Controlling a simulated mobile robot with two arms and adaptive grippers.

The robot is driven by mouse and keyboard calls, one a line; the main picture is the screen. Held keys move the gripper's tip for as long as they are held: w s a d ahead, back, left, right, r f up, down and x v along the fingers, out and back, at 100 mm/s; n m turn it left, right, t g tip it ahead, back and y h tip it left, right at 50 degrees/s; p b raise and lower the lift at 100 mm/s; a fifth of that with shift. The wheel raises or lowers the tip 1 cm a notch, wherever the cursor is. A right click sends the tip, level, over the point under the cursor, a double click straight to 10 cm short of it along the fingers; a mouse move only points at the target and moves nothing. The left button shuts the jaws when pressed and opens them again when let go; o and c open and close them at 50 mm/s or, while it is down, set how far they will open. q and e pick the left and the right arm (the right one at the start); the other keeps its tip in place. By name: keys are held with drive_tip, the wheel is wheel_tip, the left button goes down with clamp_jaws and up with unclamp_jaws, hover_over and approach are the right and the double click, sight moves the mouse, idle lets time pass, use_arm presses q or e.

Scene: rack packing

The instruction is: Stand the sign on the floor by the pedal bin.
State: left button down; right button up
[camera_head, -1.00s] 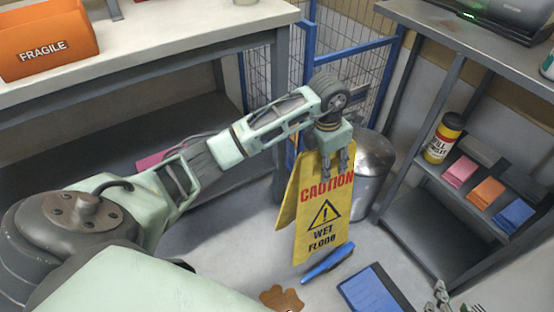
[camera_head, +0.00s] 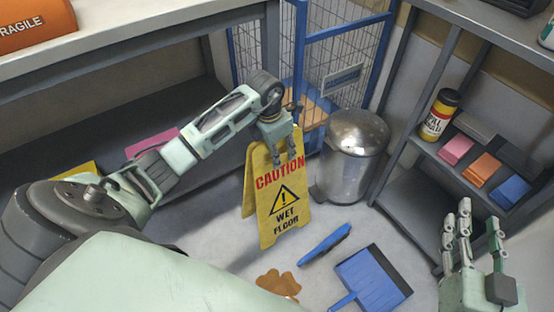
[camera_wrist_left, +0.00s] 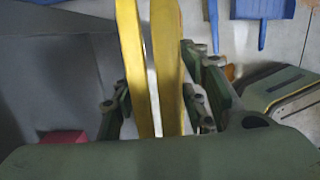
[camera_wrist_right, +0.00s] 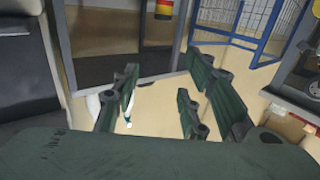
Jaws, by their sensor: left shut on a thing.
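The yellow wet floor sign (camera_head: 268,208) hangs upright from my left gripper (camera_head: 284,150), which is shut on its top edge. In the left wrist view its two yellow panels (camera_wrist_left: 150,70) run between the fingers of my left gripper (camera_wrist_left: 165,105), slightly apart. Whether its feet touch the floor I cannot tell. The silver pedal bin (camera_head: 350,165) stands on the floor just right of the sign, with a gap between them. My right gripper (camera_head: 475,235) is at the lower right with its fingers apart and nothing between them; it also shows in the right wrist view (camera_wrist_right: 160,95).
A blue dustpan (camera_head: 373,278) and a blue brush (camera_head: 325,244) lie on the floor in front of the bin. A brown spill (camera_head: 278,284) is left of them. A shelf rack (camera_head: 415,200) stands right, a bench (camera_head: 130,47) left, a blue wire cage (camera_head: 335,35) behind.

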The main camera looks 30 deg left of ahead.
use_arm(q)
drive_tip(key=shift+f+b, duration=0.75)
drive_tip(key=shift+f, duration=1.2)
use_arm(e)
wheel_tip(320, 180, up, 7)
drive_tip(key=t+y, duration=0.1)
drive_tip(key=t, duration=0.3)
drive_tip(key=shift+s+a+r, duration=0.15)
drive_tip(key=shift+s+a, duration=0.25)
drive_tip(key=shift+s, duration=0.05)
drive_tip(key=shift+r, duration=0.1)
use_arm(q)
drive_tip(key=c, duration=1)
unclamp_jaws()
drive_tip(key=shift+f, duration=0.1)
drive_tip(key=shift+c, duration=0.2)
